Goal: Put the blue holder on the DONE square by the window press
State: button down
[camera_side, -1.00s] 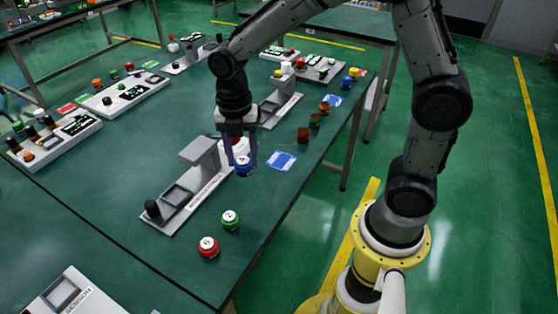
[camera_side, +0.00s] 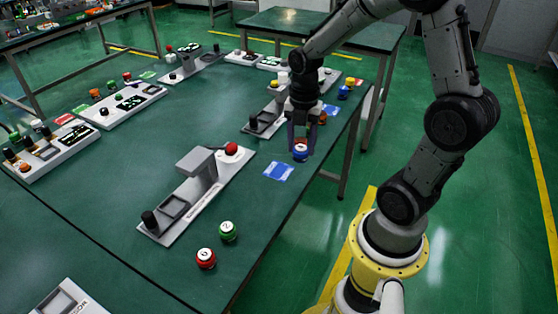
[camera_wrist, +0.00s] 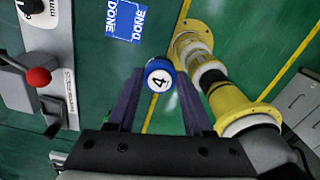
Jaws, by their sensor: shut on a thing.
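The blue holder (camera_side: 300,151), a round piece with a white top marked 4, is held between the fingers of my gripper (camera_side: 301,140). In the wrist view the holder (camera_wrist: 159,84) sits between the two fingertips of my gripper (camera_wrist: 159,96). The blue DONE square (camera_side: 279,171) lies flat and bare on the table, left of and nearer than the held holder in the side view. It also shows at the top of the wrist view (camera_wrist: 125,20). The grey press (camera_side: 197,190) with a red button (camera_side: 231,149) stands left of the square.
A green holder (camera_side: 228,231) and a red holder (camera_side: 206,258) stand on the near table. Another station (camera_side: 264,121) is behind my gripper, with a blue piece (camera_side: 343,92) near the table's right edge. Open table lies between the press and the left stations.

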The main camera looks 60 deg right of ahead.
jog(key=w+d+f, duration=0.1)
jog(key=w+f, duration=0.1)
jog(key=w+d+f, duration=0.1)
jog(key=w+f, duration=0.1)
jog(key=w, duration=0.1)
jog(key=w+d+f, duration=0.1)
jog(key=w+f, duration=0.1)
jog(key=f, duration=0.1)
jog(key=shift+w+d, duration=0.15)
jog(key=shift+w, duration=0.2)
jog(key=shift+w+d+f, duration=0.1)
jog(key=shift+w+f, duration=0.05)
jog(key=shift+f, duration=0.8)
jog(key=shift+w+d+f, duration=0.1)
jog(key=shift+f, duration=0.85)
jog(key=shift+f, duration=0.15)
jog(key=shift+c, duration=1.5)
grip_release()
